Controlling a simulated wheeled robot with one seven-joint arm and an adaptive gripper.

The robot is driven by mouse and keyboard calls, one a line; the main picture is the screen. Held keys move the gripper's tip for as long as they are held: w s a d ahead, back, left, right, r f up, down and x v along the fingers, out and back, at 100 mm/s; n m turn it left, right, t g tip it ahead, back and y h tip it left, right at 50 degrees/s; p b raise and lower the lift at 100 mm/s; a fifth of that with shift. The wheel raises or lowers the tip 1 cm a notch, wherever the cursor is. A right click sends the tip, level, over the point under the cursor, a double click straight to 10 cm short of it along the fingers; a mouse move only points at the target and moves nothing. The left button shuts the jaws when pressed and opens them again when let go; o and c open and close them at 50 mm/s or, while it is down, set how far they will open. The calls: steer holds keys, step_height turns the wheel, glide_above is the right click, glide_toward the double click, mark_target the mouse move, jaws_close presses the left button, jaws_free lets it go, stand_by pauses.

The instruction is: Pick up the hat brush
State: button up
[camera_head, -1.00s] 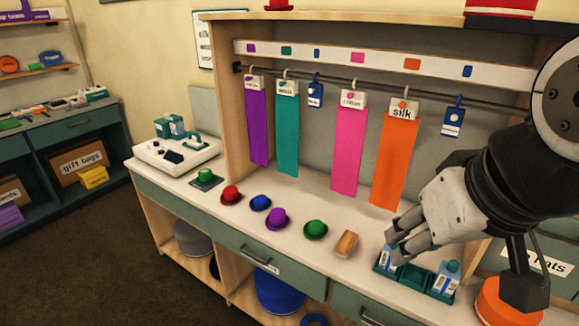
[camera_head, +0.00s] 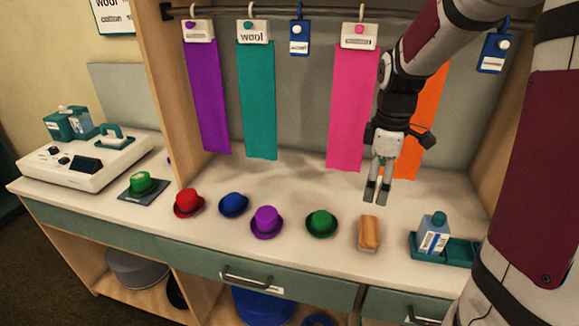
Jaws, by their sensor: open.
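The hat brush (camera_head: 369,235), a small block with a tan-orange top, lies on the white counter (camera_head: 206,236). It is right of a small green hat and left of the teal tray. My gripper (camera_head: 377,195) points down just behind and above the brush, with its two fingers a little apart. It is open and holds nothing. The fingers appear clear of the brush.
Red (camera_head: 188,203), blue (camera_head: 233,205), purple (camera_head: 266,222) and green (camera_head: 321,223) hats stand in a row left of the brush. A teal tray (camera_head: 461,250) with a bottle (camera_head: 433,233) stands close on its right. Pink cloth (camera_head: 351,110) hangs behind.

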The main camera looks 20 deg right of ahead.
steer(key=n+b, duration=0.1)
glide_above(370, 228)
step_height(370, 228, down, 6)
steer(key=f, duration=0.2)
steer(key=f+b, duration=0.1)
steer(key=f, duration=0.4)
steer(key=shift+w+d+f, duration=0.1)
steer(key=shift+d+f, duration=0.05)
steer(key=shift+d, duration=0.1)
steer(key=shift+a+f+b, duration=0.15)
steer(key=shift+f+b, duration=0.15)
steer(key=shift+f, duration=1.2)
steer(key=shift+a+f+b, duration=0.1)
steer(key=shift+f+b, duration=0.2)
steer(key=shift+f, duration=1.2)
steer(key=c, duration=1.1)
